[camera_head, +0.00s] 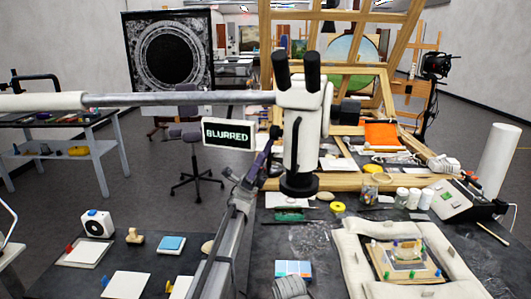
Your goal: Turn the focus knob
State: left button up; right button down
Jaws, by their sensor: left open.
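A white stereo microscope (304,125) with two black eyepieces hangs from a long horizontal boom (180,98) that comes in from the left. Its dark round lower end is over the table. A small screen (229,134) left of the microscope body reads "BLURRED". The focus knob cannot be made out clearly; it may be hidden behind my gripper. My left gripper (262,162) is open, at the end of my grey arm, just left of the microscope's lower body. I cannot tell whether it touches it. My right gripper is not in view.
A framed gilt fragment (406,253) lies among pale padded cushions (362,265) at the right front. Jars (370,188), white bottles (414,198), a yellow tape roll (338,207) and a grey device (447,200) crowd the table. Wooden easel frames stand behind.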

aim_at(347, 112)
jog(key=k, duration=1)
